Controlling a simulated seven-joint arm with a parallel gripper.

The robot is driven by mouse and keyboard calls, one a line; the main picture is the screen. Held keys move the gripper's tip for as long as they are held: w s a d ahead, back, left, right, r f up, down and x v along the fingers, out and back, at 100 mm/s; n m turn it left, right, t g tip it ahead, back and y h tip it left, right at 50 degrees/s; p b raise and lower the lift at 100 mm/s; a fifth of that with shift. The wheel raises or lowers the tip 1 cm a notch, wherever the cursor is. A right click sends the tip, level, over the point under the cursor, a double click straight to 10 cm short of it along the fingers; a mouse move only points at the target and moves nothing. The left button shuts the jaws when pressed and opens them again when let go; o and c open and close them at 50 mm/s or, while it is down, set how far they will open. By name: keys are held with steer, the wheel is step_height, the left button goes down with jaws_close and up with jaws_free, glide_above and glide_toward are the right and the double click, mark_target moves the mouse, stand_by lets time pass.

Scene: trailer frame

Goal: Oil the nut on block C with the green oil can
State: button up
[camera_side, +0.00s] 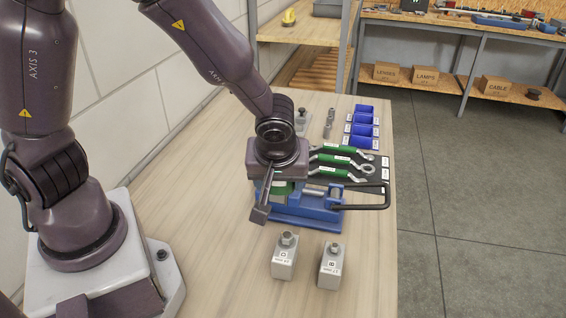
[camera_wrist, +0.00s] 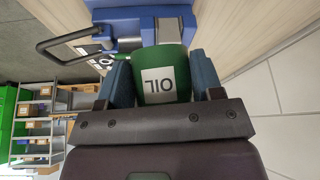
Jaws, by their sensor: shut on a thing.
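My gripper (camera_side: 280,186) is shut on the green oil can (camera_wrist: 165,75), beside the blue vise. In the wrist view the can sits between my two blue fingers, with its OIL label facing the camera and a thin green part at its left. In the side view my gripper hides most of the can (camera_side: 284,188). Two grey blocks stand in front of the vise, each with a nut on top. The left block (camera_side: 284,262) seems marked C, but its letter is hard to read; the right block (camera_side: 330,271) seems marked B. The can is apart from both blocks.
The blue vise (camera_side: 300,212) has a black loop handle (camera_side: 372,207) sticking out right. Behind it lie green-handled spanners (camera_side: 345,160) on a dark mat, blue bins (camera_side: 362,122) and grey sockets (camera_side: 329,124). The table's front left is clear.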

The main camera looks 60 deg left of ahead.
steer(key=shift+r+t+y, duration=0.9)
steer(key=shift+r+y, duration=0.6)
